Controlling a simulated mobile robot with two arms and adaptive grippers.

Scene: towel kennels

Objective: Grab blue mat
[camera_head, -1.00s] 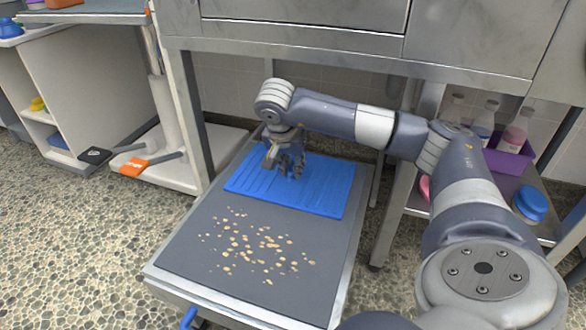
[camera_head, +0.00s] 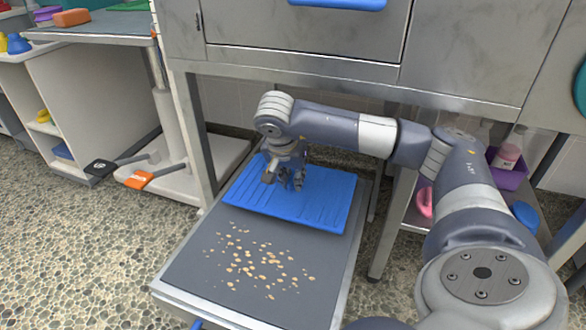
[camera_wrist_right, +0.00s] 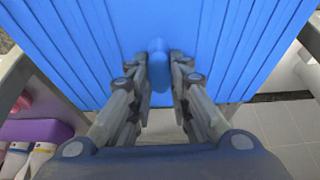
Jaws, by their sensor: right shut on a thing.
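The blue mat (camera_head: 322,203) is a flat ribbed rectangle at the back part of a grey pull-out tray (camera_head: 205,262) in the head view. My right gripper (camera_head: 284,183) is over the mat's back half and points down. In the right wrist view the mat (camera_wrist_right: 225,40) fills the upper part, and my right gripper (camera_wrist_right: 159,70) is shut on a rounded blue grip at the mat's edge. Whether the mat is lifted off the tray is hard to tell. My left gripper is not in view.
Tan crumbs (camera_head: 255,262) lie scattered on the tray's front part. Metal legs and a steel cabinet (camera_head: 300,45) stand over the back of the tray. A shelf at right holds a purple bin (camera_head: 508,178) and bottles. Open pebbled floor lies at left.

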